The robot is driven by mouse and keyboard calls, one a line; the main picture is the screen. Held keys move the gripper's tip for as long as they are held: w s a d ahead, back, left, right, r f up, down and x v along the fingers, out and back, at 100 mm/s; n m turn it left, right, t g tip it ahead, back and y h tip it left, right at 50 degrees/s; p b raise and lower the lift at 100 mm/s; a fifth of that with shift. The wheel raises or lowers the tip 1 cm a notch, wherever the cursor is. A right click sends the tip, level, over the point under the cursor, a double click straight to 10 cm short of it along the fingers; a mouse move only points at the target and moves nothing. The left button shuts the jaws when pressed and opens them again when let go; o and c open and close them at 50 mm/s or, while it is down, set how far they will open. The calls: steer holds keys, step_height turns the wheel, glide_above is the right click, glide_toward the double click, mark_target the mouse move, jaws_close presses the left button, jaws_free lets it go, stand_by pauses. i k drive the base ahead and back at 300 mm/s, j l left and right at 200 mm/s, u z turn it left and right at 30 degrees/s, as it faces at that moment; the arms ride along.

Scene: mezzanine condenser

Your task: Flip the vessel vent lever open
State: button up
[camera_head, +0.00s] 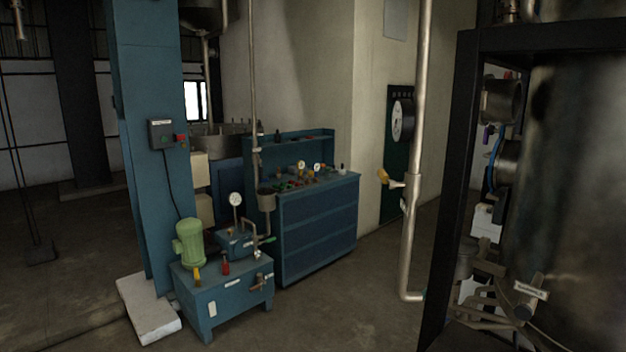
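I cannot tell for sure which part is the vessel vent lever. A large dark metal vessel (580,180) fills the right side behind a black frame. Low on it is a valve-like fitting (524,310) beside a small white label (530,290), whose text is too small to read. A vertical pipe (418,110) stands left of the frame, with a yellow-handled fitting (386,177) pointing up and left from it. My gripper is not in view.
A blue pump unit (215,300) with a green motor (188,242) stands at front left, beside a blue column (150,110). A blue drawer bench (318,230) holds small parts. Floor (350,310) between the pump unit and the black frame (458,180) is clear.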

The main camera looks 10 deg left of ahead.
mark_target(385, 178)
steer(key=u, duration=0.25)
steer(key=i+j+z, duration=0.3)
steer(key=i+j, duration=0.15)
steer(key=i+j+z, duration=0.25)
steer(key=i+j, duration=0.35)
steer(key=i+j+z, duration=0.3)
steer(key=i+j, duration=0.2)
steer(key=j, duration=0.15)
